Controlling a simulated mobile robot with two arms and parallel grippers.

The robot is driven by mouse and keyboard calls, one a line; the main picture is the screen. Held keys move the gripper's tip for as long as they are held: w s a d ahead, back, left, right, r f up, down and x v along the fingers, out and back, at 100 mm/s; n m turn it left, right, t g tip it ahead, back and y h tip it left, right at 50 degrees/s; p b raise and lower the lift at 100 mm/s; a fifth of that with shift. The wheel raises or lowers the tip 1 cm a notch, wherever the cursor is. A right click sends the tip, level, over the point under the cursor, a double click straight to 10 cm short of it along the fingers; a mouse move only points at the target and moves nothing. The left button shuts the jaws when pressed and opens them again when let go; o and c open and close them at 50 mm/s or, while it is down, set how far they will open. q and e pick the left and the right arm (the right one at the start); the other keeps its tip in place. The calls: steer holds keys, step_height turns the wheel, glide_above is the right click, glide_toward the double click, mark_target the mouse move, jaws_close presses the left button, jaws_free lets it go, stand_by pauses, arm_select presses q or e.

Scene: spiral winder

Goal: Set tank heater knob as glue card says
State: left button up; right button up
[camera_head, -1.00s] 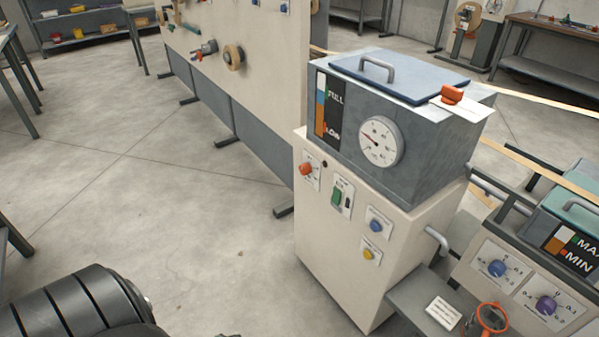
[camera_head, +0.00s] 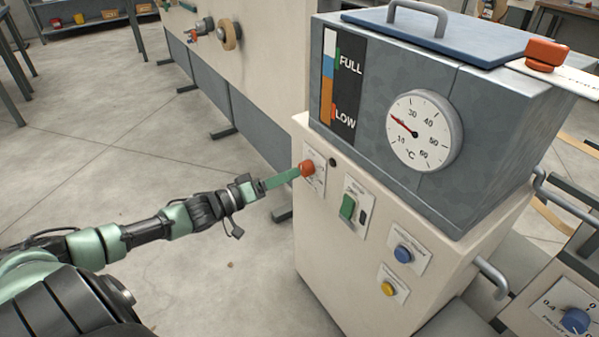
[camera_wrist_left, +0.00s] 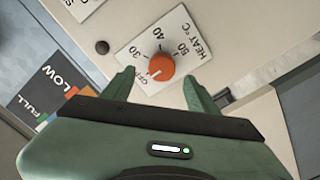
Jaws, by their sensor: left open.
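The tank heater knob is an orange-red round knob (camera_head: 307,168) on the upper left of the cream cabinet front. In the left wrist view the knob (camera_wrist_left: 161,67) sits on a white plate (camera_wrist_left: 190,42) marked HEAT °C with OFF, 30, 40 and 50; its white mark points toward the OFF side. My left gripper (camera_head: 291,174) reaches in from the left to the knob. In the wrist view its two green fingers (camera_wrist_left: 160,88) are spread, one on each side just below the knob, with nothing held. The glue card's text is not readable here. My right gripper is not in view.
The grey tank (camera_head: 490,150) stands on the cabinet, with a dial thermometer (camera_head: 424,131) and a FULL/LOW gauge (camera_head: 340,90). A green switch (camera_head: 347,207), a blue button (camera_head: 403,252) and a yellow button (camera_head: 388,288) are nearby. An orange item (camera_head: 545,54) lies on top.

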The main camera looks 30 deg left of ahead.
mark_target(301, 170)
arm_select(q)
steer(key=shift+b+x, duration=0.5)
steer(key=shift+x, duration=2.1)
steer(key=shift+a+f, duration=0.1)
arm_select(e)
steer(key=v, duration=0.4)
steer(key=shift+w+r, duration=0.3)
arm_select(q)
jaws_close()
